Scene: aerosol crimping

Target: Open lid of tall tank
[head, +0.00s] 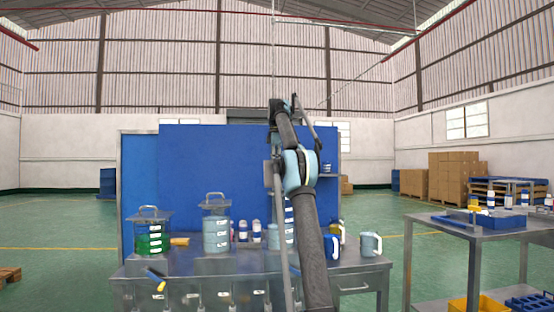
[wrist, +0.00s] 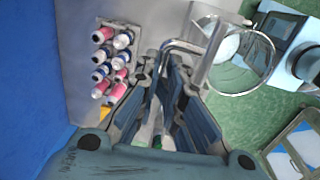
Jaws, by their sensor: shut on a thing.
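In the wrist view my gripper (wrist: 165,70) has its fingers closed around a bent metal handle (wrist: 182,46). Beside the handle a grey bar-like piece (wrist: 213,55), seemingly the lid on edge, stands over the round clear rim of a tank (wrist: 262,82). A pale surface shows inside that rim. In the head view a tank with pale blue contents (head: 289,232) stands on the bench, mostly hidden behind my arm. The gripper's fingertips cannot be made out there.
A green-filled tank (head: 150,238) and a pale blue tank (head: 216,234), both lidded, stand to the left on the bench (head: 180,268). Small bottles (wrist: 112,60) sit nearby. Jugs (head: 370,245) stand right. A blue panel (head: 200,165) rises behind. A side table (head: 470,228) is further right.

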